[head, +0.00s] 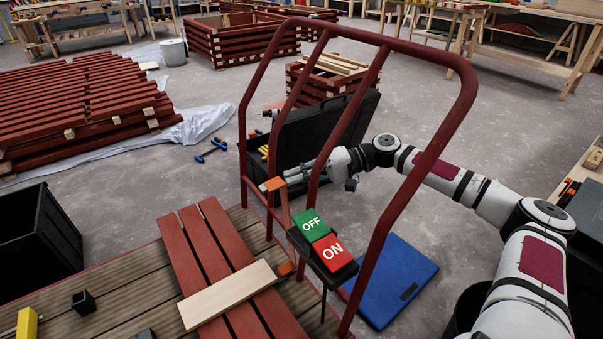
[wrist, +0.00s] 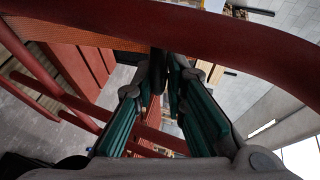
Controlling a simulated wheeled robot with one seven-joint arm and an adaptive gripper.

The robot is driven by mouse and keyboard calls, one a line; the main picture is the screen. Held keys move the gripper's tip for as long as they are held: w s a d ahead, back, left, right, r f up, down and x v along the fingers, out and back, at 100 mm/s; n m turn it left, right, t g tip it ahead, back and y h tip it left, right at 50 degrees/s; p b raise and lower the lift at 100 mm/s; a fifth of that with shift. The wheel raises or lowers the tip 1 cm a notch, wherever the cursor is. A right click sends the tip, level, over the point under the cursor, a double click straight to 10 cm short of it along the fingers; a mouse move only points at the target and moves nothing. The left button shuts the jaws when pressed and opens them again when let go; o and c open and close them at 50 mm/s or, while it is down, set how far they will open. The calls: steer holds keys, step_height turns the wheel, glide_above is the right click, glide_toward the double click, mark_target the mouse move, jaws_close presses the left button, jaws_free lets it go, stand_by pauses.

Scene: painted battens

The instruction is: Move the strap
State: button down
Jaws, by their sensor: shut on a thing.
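The orange strap (head: 284,207) hangs by the red rail frame of the cart, its upper end bent over at my fingertips. In the wrist view its orange webbing (wrist: 100,38) runs along the red rail. My gripper (head: 284,178) reaches in from the right, between the rails. In the wrist view its green-padded fingers (wrist: 165,72) nearly meet around a dark narrow piece, which looks like part of the strap. The exact grip is partly hidden by the fingers.
The red tubular rail (head: 455,110) arches close around my arm. A box with OFF and ON faces (head: 322,242) sits on the rail. The cart deck (head: 125,285) carries red battens and a pale board (head: 228,293). A black case (head: 335,125) stands open behind.

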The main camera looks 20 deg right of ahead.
steer(key=shift+s+a+f+h+p, duration=0.2)
steer(key=shift+a+h+p, duration=0.15)
steer(key=shift+a, duration=0.15)
steer(key=c, duration=1.7)
jaws_free()
steer(key=shift+r, duration=0.1)
steer(key=v, duration=1.2)
